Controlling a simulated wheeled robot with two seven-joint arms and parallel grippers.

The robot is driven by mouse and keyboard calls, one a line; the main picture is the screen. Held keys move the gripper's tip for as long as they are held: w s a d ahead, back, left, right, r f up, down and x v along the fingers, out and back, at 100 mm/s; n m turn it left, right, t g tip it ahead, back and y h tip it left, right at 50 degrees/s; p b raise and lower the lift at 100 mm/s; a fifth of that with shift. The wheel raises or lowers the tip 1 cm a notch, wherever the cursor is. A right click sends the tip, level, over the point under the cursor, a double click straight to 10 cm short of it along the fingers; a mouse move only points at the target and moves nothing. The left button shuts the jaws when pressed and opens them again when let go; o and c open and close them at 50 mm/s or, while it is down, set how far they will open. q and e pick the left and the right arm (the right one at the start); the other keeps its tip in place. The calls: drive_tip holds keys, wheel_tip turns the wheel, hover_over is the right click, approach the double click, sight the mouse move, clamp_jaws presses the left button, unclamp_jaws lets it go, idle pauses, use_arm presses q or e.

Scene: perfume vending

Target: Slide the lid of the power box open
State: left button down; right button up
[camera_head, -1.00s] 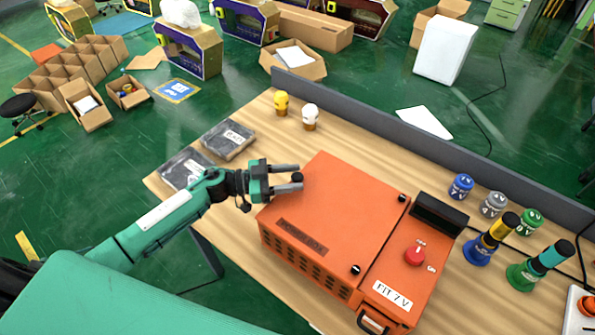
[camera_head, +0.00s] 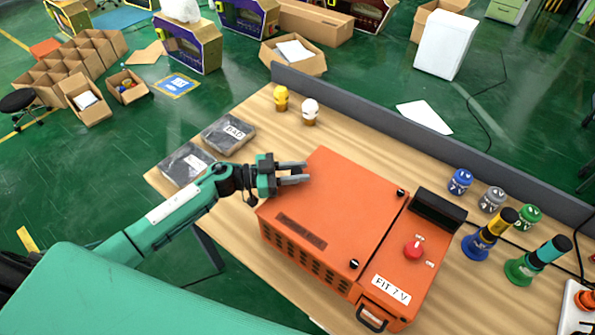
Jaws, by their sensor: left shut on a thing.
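The orange power box (camera_head: 296,262) stands on the wooden table, with vent slots along its near side. Its flat orange lid (camera_head: 335,200) covers the left and middle of its top and lies flush beside the right-hand section. My left gripper (camera_head: 306,173) is over the lid's far left corner, with its fingers shut on the small black knob there; the fingers mostly hide the knob. A red button (camera_head: 413,247) and a "FIT 7 V" label sit on the box's right section. My right gripper is not in view.
Two dark boxes (camera_head: 228,134) lie at the table's left. A yellow and a white bulb (camera_head: 310,111) stand behind the power box. Several coloured cylinders (camera_head: 460,181) stand to its right. A grey rail (camera_head: 390,123) edges the table's back.

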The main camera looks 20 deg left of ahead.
use_arm(q)
drive_tip(key=w+a+b, duration=0.3)
drive_tip(key=a, duration=0.6)
drive_tip(key=w+a+b, duration=0.3)
drive_tip(key=w+a, duration=0.1)
drive_tip(key=a, duration=0.6)
drive_tip(key=shift+a, duration=0.3)
drive_tip(key=c, duration=1.2)
unclamp_jaws()
drive_tip(key=shift+o, duration=0.2)
